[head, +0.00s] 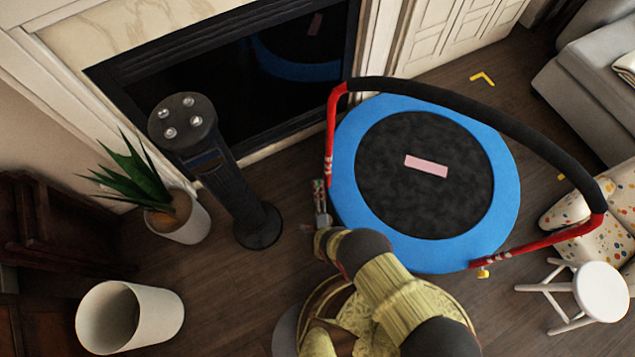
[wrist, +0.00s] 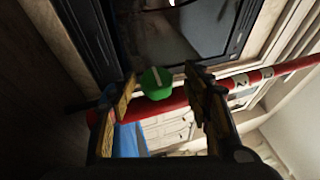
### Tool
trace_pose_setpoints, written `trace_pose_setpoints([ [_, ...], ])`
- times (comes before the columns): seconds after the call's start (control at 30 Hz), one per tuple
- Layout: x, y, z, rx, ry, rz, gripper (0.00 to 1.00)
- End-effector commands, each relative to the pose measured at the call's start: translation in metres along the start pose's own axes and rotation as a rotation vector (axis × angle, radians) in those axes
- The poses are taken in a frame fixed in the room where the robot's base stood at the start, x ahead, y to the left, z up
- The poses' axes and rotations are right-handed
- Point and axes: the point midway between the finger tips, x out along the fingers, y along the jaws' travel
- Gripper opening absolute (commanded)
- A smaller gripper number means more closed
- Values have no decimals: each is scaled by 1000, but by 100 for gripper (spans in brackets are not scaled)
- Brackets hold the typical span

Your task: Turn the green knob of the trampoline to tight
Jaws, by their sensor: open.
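The trampoline (head: 340,170) has a blue rim, a black mat with a pink patch, and a red and black handlebar. The green knob (wrist: 150,86) shows in the wrist view, round with a pale line across its face, on the red bar (wrist: 175,107). In the picture it lies between my two fingers; I cannot tell whether either touches it. My gripper (head: 319,190) is open at the trampoline's left edge, by the lower end of the red bar. Its fingers also show in the wrist view (wrist: 163,80). The green knob cannot be made out in the head view.
A dark tower heater (head: 235,190) and a potted plant (head: 180,218) stand left of my gripper. The fireplace (head: 220,80) is behind. A yellow knob (head: 483,273) is on the bar's right end. A white stool (head: 600,292) and bin (head: 130,318) stand in front.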

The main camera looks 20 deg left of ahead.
Motion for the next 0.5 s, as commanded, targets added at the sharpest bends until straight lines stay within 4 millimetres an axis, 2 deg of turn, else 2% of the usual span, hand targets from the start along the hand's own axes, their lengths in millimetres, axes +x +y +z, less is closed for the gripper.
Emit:
trace_pose_setpoints([
  [0.5,17,-51,7,3,-1,-10,49],
])
